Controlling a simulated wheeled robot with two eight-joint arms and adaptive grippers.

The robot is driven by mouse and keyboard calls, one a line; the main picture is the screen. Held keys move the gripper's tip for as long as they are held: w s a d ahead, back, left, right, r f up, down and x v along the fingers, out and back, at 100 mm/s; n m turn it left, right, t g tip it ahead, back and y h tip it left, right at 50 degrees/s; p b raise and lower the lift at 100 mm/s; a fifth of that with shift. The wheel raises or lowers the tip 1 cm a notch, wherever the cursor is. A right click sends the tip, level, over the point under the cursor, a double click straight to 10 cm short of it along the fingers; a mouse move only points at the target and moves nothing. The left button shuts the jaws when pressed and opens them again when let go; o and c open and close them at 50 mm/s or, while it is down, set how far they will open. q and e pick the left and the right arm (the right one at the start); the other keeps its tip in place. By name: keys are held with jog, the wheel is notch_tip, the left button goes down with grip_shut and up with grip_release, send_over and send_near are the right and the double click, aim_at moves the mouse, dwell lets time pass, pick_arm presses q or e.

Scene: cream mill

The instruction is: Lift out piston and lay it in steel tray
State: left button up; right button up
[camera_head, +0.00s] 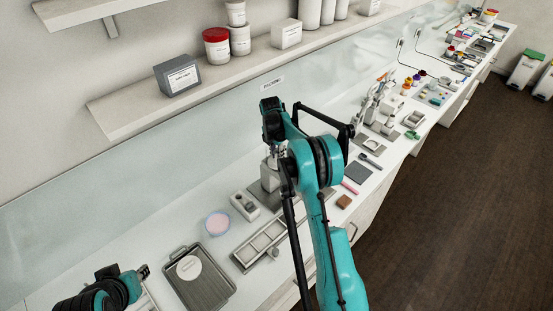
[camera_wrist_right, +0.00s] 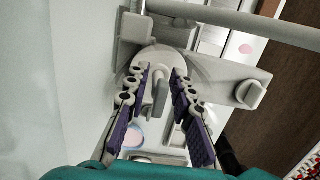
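In the right wrist view my right gripper (camera_wrist_right: 161,74) is open, its purple-padded fingers spread on both sides of a grey upright handle (camera_wrist_right: 160,90). The handle, likely the piston's, rises from the round top of the grey mill (camera_wrist_right: 135,68); I cannot tell whether the fingers touch it. In the head view the mill (camera_head: 269,178) is mostly hidden behind my teal right arm. A dark grey metal tray (camera_head: 216,296), likely the steel tray, lies at the lower left with a pale round disc (camera_head: 189,267) on it. My left gripper (camera_head: 142,272) is beside it, its fingers unclear.
A pink-topped round dish (camera_head: 217,223), a small grey device (camera_head: 244,206) and a compartmented tray (camera_head: 243,257) stand between the metal tray and the mill. A shelf (camera_head: 125,117) with tubs and boxes runs above. More tools crowd the counter to the right.

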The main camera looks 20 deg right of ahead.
jog(key=shift+d+f, duration=0.1)
jog(key=shift+f, duration=0.4)
grip_shut()
jog(key=shift+r, duration=0.15)
notch_tip(320, 180, up, 29)
jog(key=p, duration=0.7)
dwell(0.7)
